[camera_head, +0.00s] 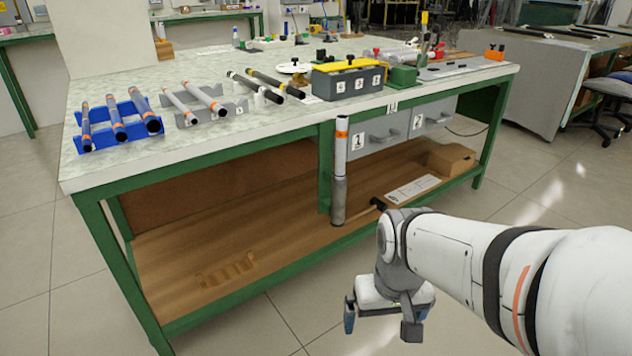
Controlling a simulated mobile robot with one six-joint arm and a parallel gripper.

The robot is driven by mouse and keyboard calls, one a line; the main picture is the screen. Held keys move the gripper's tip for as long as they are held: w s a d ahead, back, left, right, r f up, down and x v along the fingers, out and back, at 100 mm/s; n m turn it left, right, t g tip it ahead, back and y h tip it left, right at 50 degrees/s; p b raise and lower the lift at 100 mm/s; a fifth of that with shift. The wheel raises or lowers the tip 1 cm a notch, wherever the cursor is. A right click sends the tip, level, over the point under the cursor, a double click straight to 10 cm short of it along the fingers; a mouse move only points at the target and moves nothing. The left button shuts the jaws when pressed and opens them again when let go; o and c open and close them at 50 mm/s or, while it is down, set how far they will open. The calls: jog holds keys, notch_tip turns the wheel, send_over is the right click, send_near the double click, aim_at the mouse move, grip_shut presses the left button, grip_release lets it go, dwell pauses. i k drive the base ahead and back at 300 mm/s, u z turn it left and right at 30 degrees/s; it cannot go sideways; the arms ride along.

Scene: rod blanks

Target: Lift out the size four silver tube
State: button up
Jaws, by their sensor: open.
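Silver tubes with orange bands lie in a grey rack (188,122) on the bench; two show clearly, a left silver tube (178,104) and a right silver tube (204,97). The rack's right end looks bare. I cannot read a size on the tubes. Another silver tube (341,160), with an orange band near its top, is upright at the bench front beside a green leg; its lower part looks darker grey. My gripper (381,325) is open and empty, pointing down in front of the bench, low and right of the upright tube, apart from all tubes.
Black rods (257,87) lie in white holders. A grey box with a yellow top (347,80) stands further right. Grey drawers (395,127) hang below the bench top (150,165); the lower shelf (190,255) holds a cardboard box (451,158).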

aim_at(342, 120)
jog(key=u, duration=0.05)
jog(key=k, duration=1.05)
jog(key=z, duration=0.65)
jog(key=i, duration=1.6)
jog(key=u, duration=0.5)
